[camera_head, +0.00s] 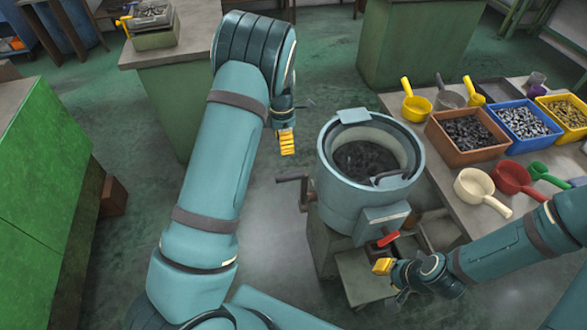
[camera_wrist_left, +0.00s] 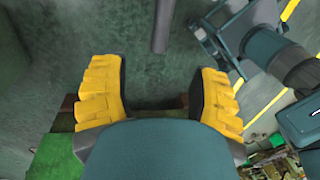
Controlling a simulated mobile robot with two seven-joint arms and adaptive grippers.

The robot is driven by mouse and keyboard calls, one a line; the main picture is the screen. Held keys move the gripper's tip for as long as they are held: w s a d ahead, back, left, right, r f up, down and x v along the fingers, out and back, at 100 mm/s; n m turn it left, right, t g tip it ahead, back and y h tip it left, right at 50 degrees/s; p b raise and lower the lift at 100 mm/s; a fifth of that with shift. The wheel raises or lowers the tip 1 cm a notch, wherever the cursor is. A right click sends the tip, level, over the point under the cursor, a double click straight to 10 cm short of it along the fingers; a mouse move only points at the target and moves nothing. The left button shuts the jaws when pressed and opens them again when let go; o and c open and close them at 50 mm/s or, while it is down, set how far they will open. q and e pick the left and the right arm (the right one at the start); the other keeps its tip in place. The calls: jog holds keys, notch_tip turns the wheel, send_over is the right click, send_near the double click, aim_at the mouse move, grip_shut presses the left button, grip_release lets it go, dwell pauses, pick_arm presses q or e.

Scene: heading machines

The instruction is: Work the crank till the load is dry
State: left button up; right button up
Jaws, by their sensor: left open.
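A round teal drum machine (camera_head: 340,190) stands in the middle of the head view, its top open. Its dark load of small pieces (camera_head: 362,157) lies inside. A crank (camera_head: 292,180) with a dark handle sticks out from the drum's left side. My left gripper (camera_head: 286,143) is above and a little behind the crank, apart from it. In the left wrist view its yellow fingers (camera_wrist_left: 160,95) are spread with nothing between them. My right gripper (camera_head: 382,266) is just below a red lever (camera_head: 388,239) on the drum's front; I cannot tell whether they touch.
A table at right holds an orange bin (camera_head: 466,150), a blue bin (camera_head: 522,137), a yellow bin (camera_head: 562,112) and several scoops, including a red one (camera_head: 512,178). A green cabinet (camera_head: 40,170) stands at left.

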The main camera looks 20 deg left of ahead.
aim_at(286, 174)
pick_arm(q)
jog(key=f, duration=0.4)
jog(key=s+d+f, duration=0.1)
jog(key=f, duration=0.4)
jog(key=s+f+b, duration=0.1)
jog(key=f, duration=0.3)
jog(key=shift+d+f, duration=0.15)
jog(key=shift+f, duration=0.1)
grip_shut()
